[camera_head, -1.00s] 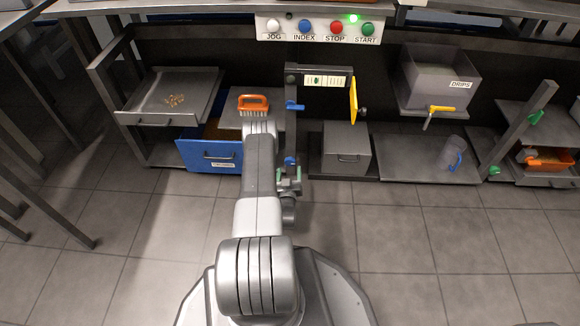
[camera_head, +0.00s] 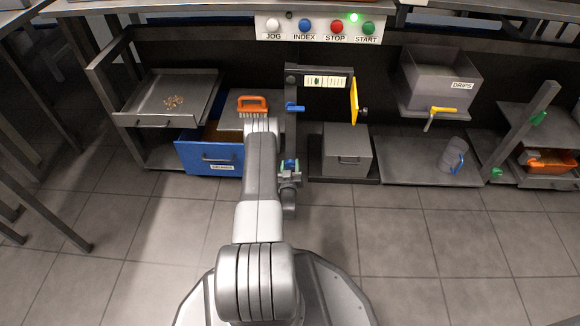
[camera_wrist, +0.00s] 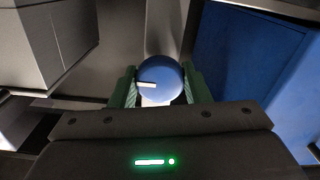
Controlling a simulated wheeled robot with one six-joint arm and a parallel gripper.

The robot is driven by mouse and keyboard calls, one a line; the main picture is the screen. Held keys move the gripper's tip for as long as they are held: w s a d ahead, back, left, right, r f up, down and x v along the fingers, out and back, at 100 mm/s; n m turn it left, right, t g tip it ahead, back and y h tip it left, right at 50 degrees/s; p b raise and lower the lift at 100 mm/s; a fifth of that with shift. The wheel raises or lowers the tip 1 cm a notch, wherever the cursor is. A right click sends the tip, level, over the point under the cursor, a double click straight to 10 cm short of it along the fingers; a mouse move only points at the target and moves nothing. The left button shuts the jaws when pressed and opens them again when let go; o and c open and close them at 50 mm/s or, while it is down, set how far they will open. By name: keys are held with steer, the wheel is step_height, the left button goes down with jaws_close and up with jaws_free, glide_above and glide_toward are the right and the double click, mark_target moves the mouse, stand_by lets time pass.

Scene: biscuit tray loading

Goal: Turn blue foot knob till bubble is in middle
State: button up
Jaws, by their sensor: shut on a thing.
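The blue foot knob (camera_wrist: 165,72) is a round disc with a white mark pointing left in the wrist view. My gripper (camera_wrist: 160,92) has its green fingers shut on the knob from both sides. In the head view my gripper (camera_head: 290,172) is at the foot of the grey post, with a bit of the blue knob (camera_head: 290,163) showing. A pale strip with a small green patch (camera_head: 325,81) is on the arm at the top of the post. The bubble is too small to make out.
A blue drawer (camera_head: 208,158) stands left of the knob and a grey box (camera_head: 346,152) right of it. An orange brush (camera_head: 253,103) lies behind my arm. A blue lever (camera_head: 295,106) and yellow plate (camera_head: 353,100) are higher up. The floor in front is clear.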

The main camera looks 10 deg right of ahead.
steer(key=shift+n, duration=0.4)
steer(key=n, duration=1.4)
steer(key=shift+n, duration=2.5)
steer(key=shift+s, duration=0.1)
steer(key=o, duration=1)
